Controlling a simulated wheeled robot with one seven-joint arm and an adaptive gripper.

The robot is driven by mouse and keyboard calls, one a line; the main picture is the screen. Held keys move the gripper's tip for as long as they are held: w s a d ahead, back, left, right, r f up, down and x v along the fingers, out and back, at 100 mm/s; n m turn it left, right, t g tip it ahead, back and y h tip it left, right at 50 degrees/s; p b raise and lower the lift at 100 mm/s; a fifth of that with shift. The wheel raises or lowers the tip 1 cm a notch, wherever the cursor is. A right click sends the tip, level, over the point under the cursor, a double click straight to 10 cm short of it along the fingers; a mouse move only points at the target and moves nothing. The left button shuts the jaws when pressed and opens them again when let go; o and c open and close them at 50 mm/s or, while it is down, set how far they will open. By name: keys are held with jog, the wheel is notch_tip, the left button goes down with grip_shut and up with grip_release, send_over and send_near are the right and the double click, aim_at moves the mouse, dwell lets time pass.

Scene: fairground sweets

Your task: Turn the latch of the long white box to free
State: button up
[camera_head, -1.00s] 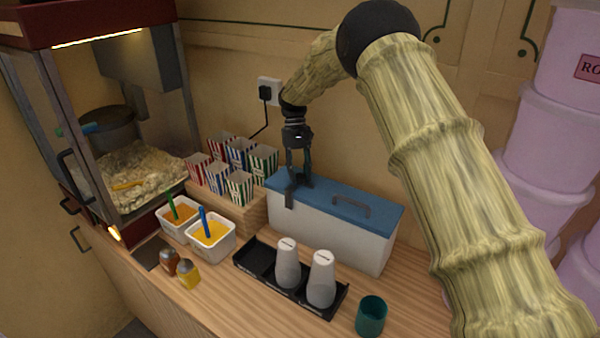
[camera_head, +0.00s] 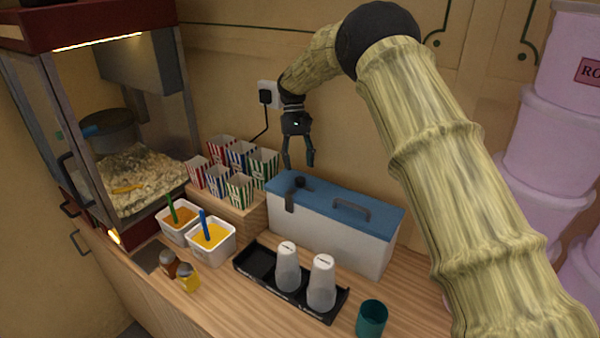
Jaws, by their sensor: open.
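The long white box (camera_head: 340,242) stands on the counter against the back wall, with a blue lid (camera_head: 338,205) shut on it and a dark handle (camera_head: 352,209) on top. The dark latch (camera_head: 290,200) is at the lid's left end, with a round knob on top and a strip hanging over the front edge. I cannot tell for sure whether it is locked or free. My gripper (camera_head: 300,163) hangs above the left end of the box, behind and above the latch, fingers pointing down. It is open, empty and apart from the latch.
Striped paper cartons (camera_head: 240,188) stand on a wooden step (camera_head: 240,215) just left of the box. A black tray (camera_head: 262,268) with two pale cups (camera_head: 288,268) is in front. A teal cup (camera_head: 371,318) stands front right. Two tubs (camera_head: 212,242) are at left.

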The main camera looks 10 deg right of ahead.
jog(key=v, duration=0.7)
jog(key=shift+d, duration=0.1)
